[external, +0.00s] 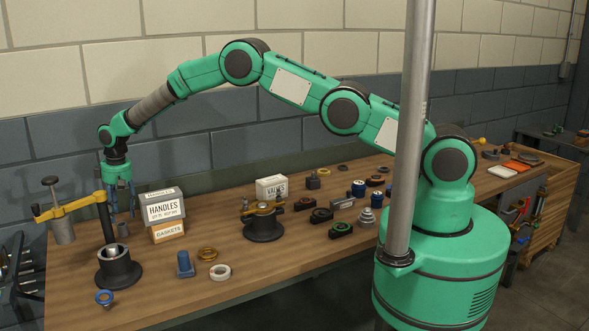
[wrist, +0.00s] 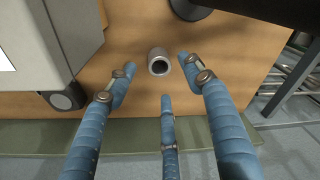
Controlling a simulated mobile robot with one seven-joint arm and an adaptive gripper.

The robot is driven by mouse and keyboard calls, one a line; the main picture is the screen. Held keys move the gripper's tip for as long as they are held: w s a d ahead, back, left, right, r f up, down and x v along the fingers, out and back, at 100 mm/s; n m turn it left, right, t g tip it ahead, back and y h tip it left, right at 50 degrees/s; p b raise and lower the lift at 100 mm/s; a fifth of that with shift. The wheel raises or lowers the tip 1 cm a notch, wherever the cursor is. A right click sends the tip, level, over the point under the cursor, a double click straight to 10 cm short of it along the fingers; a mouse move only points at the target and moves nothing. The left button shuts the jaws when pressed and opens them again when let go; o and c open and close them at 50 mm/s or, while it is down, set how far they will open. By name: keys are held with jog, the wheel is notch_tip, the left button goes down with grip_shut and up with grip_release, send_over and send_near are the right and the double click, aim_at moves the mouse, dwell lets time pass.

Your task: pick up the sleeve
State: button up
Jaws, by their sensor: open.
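The sleeve (wrist: 159,62) is a short grey metal cylinder with a dark open bore, standing on the wooden table. It appears between and beyond my fingertips in the wrist view. In the external view a small grey cylinder (external: 123,229), which looks like the same sleeve, stands just below my gripper. My gripper (external: 121,210) points down with its blue fingers spread. In the wrist view my gripper (wrist: 158,77) is open, with nothing between its fingers; the fingertips look apart from the sleeve.
A grey box labelled HANDLES (external: 164,207) stands close right of my gripper on a GASKETS box (external: 168,233). A blue part (external: 185,265) and rings lie nearer the front edge.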

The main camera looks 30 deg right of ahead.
aim_at(123, 230)
jog(key=shift+f, duration=0.6)
jog(key=shift+f, duration=0.15)
jog(key=shift+w+a+f, duration=0.15)
jog(key=shift+f, duration=1.05)
jog(key=shift+w+a+f, duration=0.1)
jog(key=shift+w+f, duration=0.05)
jog(key=shift+f, duration=1)
grip_shut()
